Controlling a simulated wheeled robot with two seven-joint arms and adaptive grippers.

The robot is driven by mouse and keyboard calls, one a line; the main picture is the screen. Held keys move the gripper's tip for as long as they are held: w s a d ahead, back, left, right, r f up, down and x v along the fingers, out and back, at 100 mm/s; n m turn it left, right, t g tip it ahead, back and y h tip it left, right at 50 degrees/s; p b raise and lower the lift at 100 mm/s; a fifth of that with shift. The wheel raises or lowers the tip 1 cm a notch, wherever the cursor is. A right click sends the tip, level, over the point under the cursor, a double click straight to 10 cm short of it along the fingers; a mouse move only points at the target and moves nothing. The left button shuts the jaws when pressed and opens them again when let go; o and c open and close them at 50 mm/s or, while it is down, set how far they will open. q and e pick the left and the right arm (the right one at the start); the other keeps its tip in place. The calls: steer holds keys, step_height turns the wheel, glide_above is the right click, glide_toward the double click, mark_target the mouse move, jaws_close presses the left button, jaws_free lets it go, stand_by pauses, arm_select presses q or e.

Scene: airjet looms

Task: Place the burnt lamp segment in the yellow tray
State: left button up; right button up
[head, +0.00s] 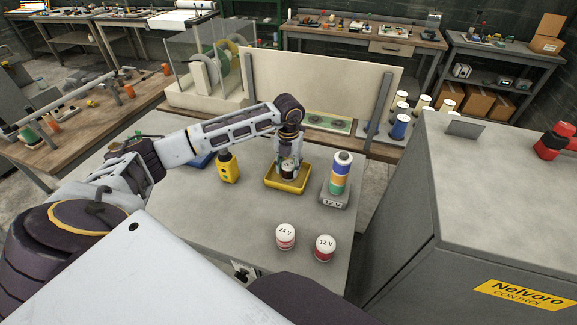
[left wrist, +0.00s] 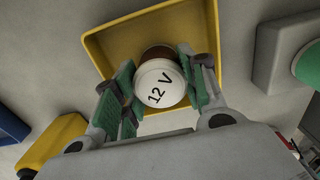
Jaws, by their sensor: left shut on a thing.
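My left gripper (head: 289,164) points down over the yellow tray (head: 285,189) and is shut on a lamp segment (head: 288,169). In the left wrist view the segment (left wrist: 160,84) has a white cap marked 12 V and a dark brown side, between the green-padded fingers of my left gripper (left wrist: 162,88). The yellow tray (left wrist: 112,48) lies behind it there. Whether the segment touches the tray floor I cannot tell. My right gripper is not in view.
Two loose segments, marked 24 V (head: 285,237) and 12 V (head: 325,248), stand at the table's front. A yellow device (head: 227,168) stands left of the tray, with a blue object (head: 201,161) beyond it. A grey cabinet (head: 500,190) is at right.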

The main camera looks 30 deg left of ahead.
mark_target(289, 164)
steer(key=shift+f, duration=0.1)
arm_select(q)
steer(key=o, duration=0.5)
steer(key=shift+f, duration=0.15)
steer(key=o, duration=0.5)
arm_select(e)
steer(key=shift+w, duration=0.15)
arm_select(q)
steer(key=shift+r, duration=0.25)
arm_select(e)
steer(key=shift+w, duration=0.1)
arm_select(q)
step_height(289, 164, up, 11)
steer(key=shift+f+b, duration=0.2)
steer(key=shift+b, duration=0.1)
steer(key=shift+r, duration=0.65)
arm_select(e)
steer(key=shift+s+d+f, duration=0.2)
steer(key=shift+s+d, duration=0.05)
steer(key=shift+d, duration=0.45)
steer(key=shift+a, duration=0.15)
